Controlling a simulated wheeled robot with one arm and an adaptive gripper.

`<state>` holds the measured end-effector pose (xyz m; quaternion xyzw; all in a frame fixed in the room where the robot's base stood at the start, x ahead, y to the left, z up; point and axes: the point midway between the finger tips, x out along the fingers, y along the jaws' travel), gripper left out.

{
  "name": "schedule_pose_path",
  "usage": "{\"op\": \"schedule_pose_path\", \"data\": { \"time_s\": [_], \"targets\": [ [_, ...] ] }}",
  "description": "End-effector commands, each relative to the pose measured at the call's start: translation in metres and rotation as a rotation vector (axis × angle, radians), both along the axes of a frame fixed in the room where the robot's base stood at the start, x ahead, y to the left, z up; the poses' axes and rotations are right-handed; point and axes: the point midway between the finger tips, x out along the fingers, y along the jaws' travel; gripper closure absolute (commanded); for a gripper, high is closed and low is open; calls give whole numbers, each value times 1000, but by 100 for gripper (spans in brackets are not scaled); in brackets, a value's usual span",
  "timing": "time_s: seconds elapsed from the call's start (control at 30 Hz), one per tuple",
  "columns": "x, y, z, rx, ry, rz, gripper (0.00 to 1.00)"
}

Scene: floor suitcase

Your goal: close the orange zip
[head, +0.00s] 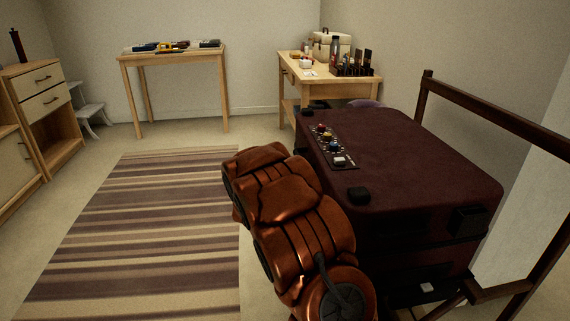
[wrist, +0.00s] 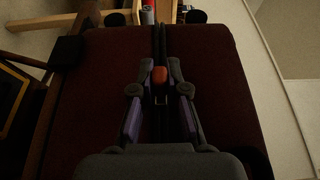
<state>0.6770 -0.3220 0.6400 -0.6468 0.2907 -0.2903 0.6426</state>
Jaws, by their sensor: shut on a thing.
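The suitcase (head: 420,150) is a dark maroon box standing at the right of the head view, and its maroon side also fills the wrist view (wrist: 105,80). A dark zip track (wrist: 162,45) runs up the middle of that side. The orange zip pull (wrist: 160,76) sits on this track, between my fingertips. My gripper (wrist: 159,84) is shut on the orange zip pull. In the head view my copper-coloured arm hides the gripper and the pull.
A dark strip with several coloured knobs (head: 329,142) lies on the suitcase top. A brown rail (head: 490,116) runs along its right side. Behind stand a cluttered wooden desk (head: 290,77) and a side table (head: 172,56). The striped rug (head: 140,215) at left is clear.

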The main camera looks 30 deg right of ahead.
Motion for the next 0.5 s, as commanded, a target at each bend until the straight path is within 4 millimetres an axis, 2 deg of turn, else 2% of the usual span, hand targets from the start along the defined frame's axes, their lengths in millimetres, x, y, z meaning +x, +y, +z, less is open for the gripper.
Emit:
{"op": "schedule_pose_path", "data": {
  "time_s": [0.03, 0.2, 0.5],
  "targets": [
    [-7, -1, 1, 2, -5, -9, 100],
    [-14, 4, 1, 5, -7, -7, 100],
    [-14, 6, 0, 6, -5, -5, 100]
  ]
}}
